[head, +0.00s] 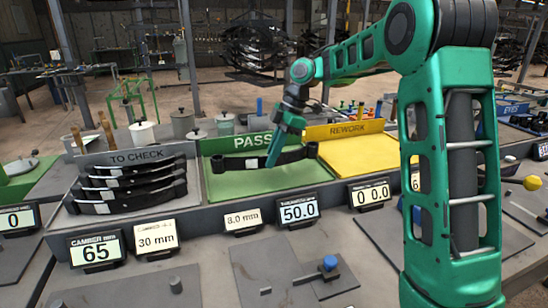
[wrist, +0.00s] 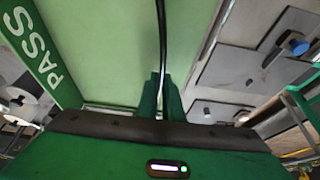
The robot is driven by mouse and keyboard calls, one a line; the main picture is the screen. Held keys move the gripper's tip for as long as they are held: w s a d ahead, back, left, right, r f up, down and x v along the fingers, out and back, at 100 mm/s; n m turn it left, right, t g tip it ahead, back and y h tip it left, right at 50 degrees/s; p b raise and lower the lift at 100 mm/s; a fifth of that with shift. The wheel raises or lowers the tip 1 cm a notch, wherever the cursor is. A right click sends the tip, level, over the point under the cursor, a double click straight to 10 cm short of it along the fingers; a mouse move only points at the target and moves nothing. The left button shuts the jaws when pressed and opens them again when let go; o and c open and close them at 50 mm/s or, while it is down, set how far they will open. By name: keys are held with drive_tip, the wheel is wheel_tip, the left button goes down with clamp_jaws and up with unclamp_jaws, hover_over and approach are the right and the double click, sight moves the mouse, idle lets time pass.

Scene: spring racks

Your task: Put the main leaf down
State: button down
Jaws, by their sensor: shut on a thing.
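The main leaf is a long dark strip (head: 240,163) with rolled ends and a pale label, held level over the back part of the green PASS tray (head: 270,186). My gripper (head: 273,160) points down and is shut on it near its middle. In the wrist view the leaf shows edge-on as a thin dark line (wrist: 161,40) running up from between my fingers (wrist: 160,98), with the green tray floor (wrist: 105,50) around it. I cannot tell whether the leaf touches the tray floor.
Left of it, the TO CHECK tray (head: 72,207) holds several stacked dark leaves (head: 128,186). Right of it is the empty yellow REWORK tray (head: 358,155). Number displays (head: 298,209) and cards line the front. The front part of the PASS tray is clear.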

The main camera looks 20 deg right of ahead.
drive_tip(key=shift+f, duration=1.9)
drive_tip(key=c, duration=1.9)
unclamp_jaws()
drive_tip(key=shift+f, duration=0.15)
drive_tip(key=v, duration=1.2)
